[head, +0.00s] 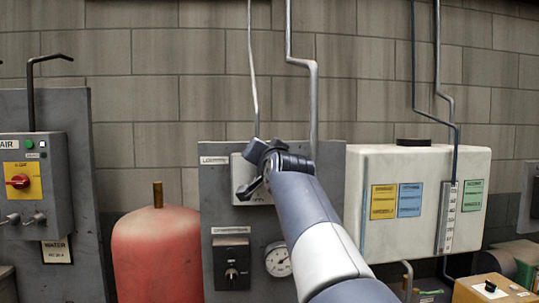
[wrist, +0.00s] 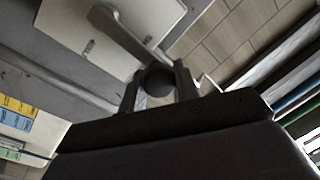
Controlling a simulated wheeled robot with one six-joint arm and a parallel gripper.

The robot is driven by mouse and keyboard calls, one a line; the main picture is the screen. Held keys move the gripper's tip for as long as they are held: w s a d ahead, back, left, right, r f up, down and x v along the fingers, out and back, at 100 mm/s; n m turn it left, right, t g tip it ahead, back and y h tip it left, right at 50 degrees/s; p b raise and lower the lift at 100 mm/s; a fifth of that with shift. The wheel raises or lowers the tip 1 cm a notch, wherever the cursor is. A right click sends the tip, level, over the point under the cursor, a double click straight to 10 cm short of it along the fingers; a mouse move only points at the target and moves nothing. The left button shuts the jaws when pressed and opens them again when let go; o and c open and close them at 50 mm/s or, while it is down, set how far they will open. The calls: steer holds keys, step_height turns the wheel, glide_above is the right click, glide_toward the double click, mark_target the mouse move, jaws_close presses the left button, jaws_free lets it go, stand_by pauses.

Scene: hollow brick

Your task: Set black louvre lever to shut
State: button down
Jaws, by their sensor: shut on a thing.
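The louvre lever (wrist: 122,38) shows in the wrist view as a dark bar rising from a pale plate (wrist: 70,22) and ending in a round dark knob (wrist: 158,80). My gripper (wrist: 156,88) is shut on the knob, with one finger on each side of it. In the head view the pale plate (head: 238,174) is on a grey panel (head: 215,210), left of my wrist. My arm and wrist hide much of the lever there, and I cannot clearly separate lever from fingers.
Below the plate are a black switch box (head: 232,262) and a round gauge (head: 277,260). A red tank (head: 155,255) stands left, and a white tank (head: 335,185) with coloured labels right. Pipes (head: 313,95) run up the block wall behind.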

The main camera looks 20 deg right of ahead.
steer(key=shift+w+a+f+n, duration=0.2)
steer(key=shift+a+f+n, duration=0.1)
steer(key=shift+f+n, duration=0.15)
steer(key=c, duration=1.5)
jaws_free()
steer(key=o, duration=0.4)
steer(key=shift+a+r, duration=0.15)
steer(key=shift+a, duration=0.05)
steer(key=shift+r, duration=0.1)
steer(key=shift+s, duration=0.1)
steer(key=b+v, duration=0.3)
steer(key=v, duration=0.7)
steer(key=shift+s, duration=0.35)
